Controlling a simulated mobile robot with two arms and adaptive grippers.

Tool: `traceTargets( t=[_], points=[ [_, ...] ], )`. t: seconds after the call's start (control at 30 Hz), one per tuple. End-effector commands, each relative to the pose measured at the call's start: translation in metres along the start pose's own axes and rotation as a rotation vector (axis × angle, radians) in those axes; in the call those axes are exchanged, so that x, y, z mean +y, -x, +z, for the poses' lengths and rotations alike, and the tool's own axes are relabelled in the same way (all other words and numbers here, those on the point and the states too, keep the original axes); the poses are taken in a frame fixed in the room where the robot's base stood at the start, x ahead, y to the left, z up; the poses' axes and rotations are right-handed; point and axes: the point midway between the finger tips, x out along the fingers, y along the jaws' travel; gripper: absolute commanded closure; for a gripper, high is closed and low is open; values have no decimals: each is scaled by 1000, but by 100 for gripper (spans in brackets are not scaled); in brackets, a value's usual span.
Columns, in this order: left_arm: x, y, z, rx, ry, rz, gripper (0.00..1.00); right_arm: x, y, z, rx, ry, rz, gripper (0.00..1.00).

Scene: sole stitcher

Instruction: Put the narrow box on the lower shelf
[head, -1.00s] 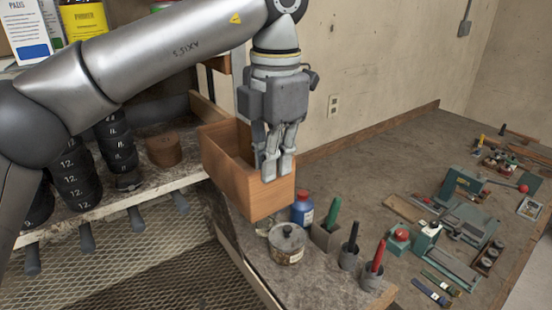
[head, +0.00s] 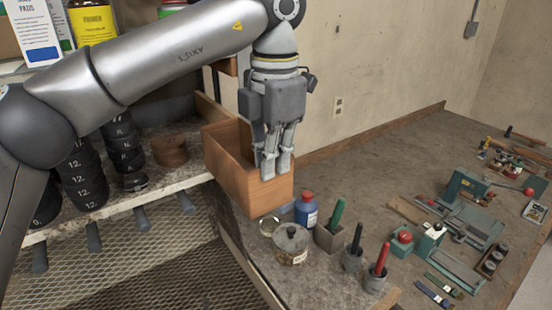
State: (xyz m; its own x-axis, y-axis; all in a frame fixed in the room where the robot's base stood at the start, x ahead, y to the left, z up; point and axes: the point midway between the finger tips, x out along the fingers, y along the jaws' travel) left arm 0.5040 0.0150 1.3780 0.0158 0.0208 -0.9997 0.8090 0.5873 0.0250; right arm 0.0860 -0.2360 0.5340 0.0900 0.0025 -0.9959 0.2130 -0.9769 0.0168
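The narrow box (head: 232,165) is an open-topped brown wooden box, held in the air a little above the left end of the workbench and tilted in the picture. My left gripper (head: 275,168) points down at the box's right end, its fingers closed on the end wall; part of that wall is hidden behind them. The lower shelf (head: 120,209) is at left, a worn board with a pale front edge, and the box is beside its right end. My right gripper is not in view.
Black numbered stacks (head: 80,180) and a round brown container (head: 170,151) stand on the lower shelf. A lidded tin (head: 290,244), a blue bottle (head: 306,209) and tool holders (head: 328,237) stand on the bench (head: 360,165) below and right of the box. Metal mesh lies below the shelf.

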Motion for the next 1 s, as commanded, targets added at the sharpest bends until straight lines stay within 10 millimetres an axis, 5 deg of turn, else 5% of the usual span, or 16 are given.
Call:
traceTargets(
  t=[1.0],
  points=[
    [41,-2,0,-2,2,0,100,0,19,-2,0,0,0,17]
  ],
)
